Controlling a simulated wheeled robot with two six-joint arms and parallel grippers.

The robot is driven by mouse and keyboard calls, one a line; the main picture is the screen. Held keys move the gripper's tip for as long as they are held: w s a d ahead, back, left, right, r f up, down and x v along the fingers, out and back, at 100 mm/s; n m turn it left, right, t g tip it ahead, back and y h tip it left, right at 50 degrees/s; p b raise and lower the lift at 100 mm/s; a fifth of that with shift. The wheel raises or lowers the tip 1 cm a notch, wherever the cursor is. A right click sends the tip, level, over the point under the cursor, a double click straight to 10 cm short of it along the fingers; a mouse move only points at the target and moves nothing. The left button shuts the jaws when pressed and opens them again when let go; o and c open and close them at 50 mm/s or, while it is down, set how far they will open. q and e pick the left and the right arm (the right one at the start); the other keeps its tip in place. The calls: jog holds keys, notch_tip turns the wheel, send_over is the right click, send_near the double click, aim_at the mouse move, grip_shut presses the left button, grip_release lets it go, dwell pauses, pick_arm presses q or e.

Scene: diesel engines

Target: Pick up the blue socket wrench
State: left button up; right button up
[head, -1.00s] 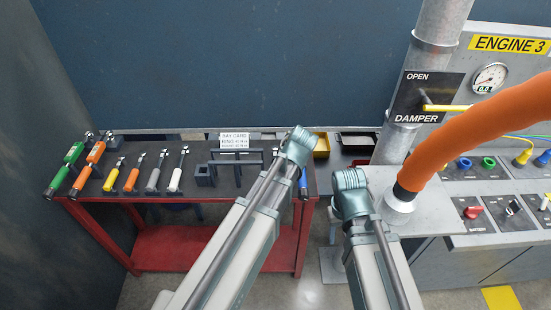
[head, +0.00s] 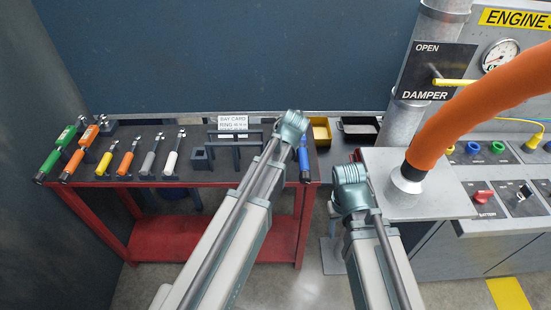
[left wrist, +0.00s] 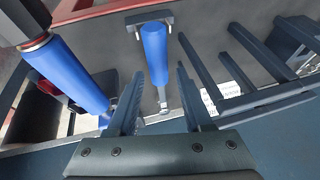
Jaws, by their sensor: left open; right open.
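Two blue-handled tools show in the left wrist view: a shorter one (left wrist: 155,52) with a thin metal shaft, in a rack holder at the table edge, and a thicker one (left wrist: 65,75) with a silver collar at the left. I cannot tell surely which is the socket wrench. A blue handle (head: 303,158) shows in the head view beside my left arm. My left gripper (left wrist: 160,78) is open, with the shorter blue tool in line between its fingers, not gripped.
A red table (head: 180,240) with a dark top holds green, orange, yellow, grey and white handled tools at the left. A dark rack (head: 236,150) stands near the left gripper. Yellow (head: 320,130) and black bins are behind. An orange hose (head: 470,110) rises from the bench at the right.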

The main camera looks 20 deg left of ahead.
pick_arm(q)
jog(key=shift+w+a+f, duration=0.1)
jog(key=shift+f, duration=0.2)
jog(key=b+x, duration=0.4)
jog(key=x, duration=0.1)
jog(key=shift+w+b, duration=0.3)
jog(key=shift+c, duration=0.2)
grip_shut()
dwell(1.0)
